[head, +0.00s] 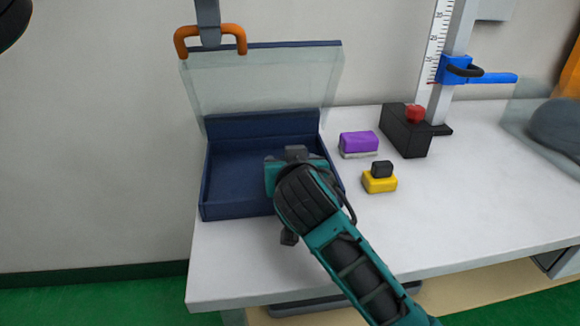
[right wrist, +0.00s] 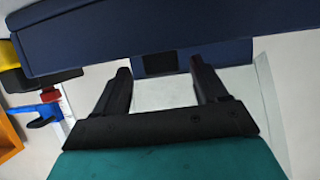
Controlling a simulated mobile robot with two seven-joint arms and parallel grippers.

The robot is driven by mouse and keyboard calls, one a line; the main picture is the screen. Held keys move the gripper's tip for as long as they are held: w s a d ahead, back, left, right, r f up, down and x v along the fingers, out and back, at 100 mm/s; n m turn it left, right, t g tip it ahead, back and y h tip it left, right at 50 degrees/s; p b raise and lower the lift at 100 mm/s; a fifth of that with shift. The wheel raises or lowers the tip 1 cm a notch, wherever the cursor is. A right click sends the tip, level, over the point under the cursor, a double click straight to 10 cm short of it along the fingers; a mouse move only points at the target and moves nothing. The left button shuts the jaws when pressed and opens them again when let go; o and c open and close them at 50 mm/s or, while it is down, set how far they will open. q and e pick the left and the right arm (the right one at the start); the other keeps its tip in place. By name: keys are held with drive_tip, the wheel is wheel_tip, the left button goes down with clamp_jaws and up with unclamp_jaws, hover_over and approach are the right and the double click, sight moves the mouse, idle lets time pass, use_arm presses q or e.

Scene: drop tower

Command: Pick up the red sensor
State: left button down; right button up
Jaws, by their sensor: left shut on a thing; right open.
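No red sensor can be made out in either view; part of the blue case (head: 203,190) is hidden behind my right arm. The case stands open on the table, its clear lid (head: 265,85) raised. My left gripper (head: 210,42) is shut on the orange handle (head: 240,36) at the lid's top edge. My right gripper (head: 284,195) hangs over the right side of the case, its fingers mostly hidden from the head. In the right wrist view the right gripper (right wrist: 160,68) is open, with a small dark block (right wrist: 160,63) showing between its fingertips.
A purple block (head: 358,142), a yellow block with a black top (head: 379,180) and a black box with a red button (head: 405,135) stand right of the case. Behind them rises a ruled post (head: 437,50) with a blue clamp (head: 455,70). The table front (head: 470,220) is clear.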

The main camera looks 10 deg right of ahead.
drive_tip(key=x, duration=0.4)
drive_tip(key=shift+w+a+f, duration=0.1)
drive_tip(key=shift+w, duration=0.3)
drive_tip(key=c, duration=0.8)
